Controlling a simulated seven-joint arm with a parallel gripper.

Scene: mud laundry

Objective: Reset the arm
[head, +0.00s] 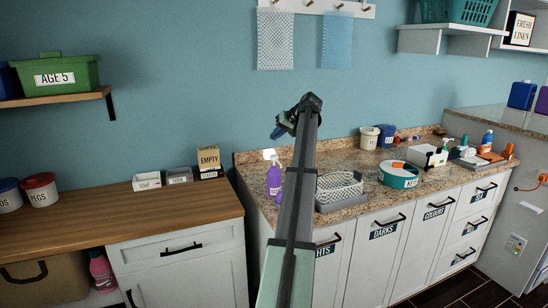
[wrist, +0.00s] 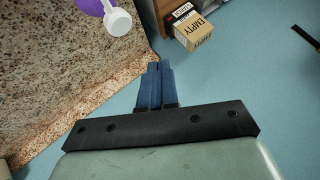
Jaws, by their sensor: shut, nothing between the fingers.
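My arm stretches up and forward through the middle of the head view, over the front of the granite counter. My gripper (head: 279,130) is at its far end, held in the air in front of the blue wall and above the counter. In the wrist view its blue fingers (wrist: 154,88) are together, with nothing between them. It touches nothing that I can see. My arm hides part of the counter and of the cabinet fronts behind it.
A purple spray bottle (head: 273,180) stands just left of my arm on the granite counter (head: 245,170). Air around the gripper is clear.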

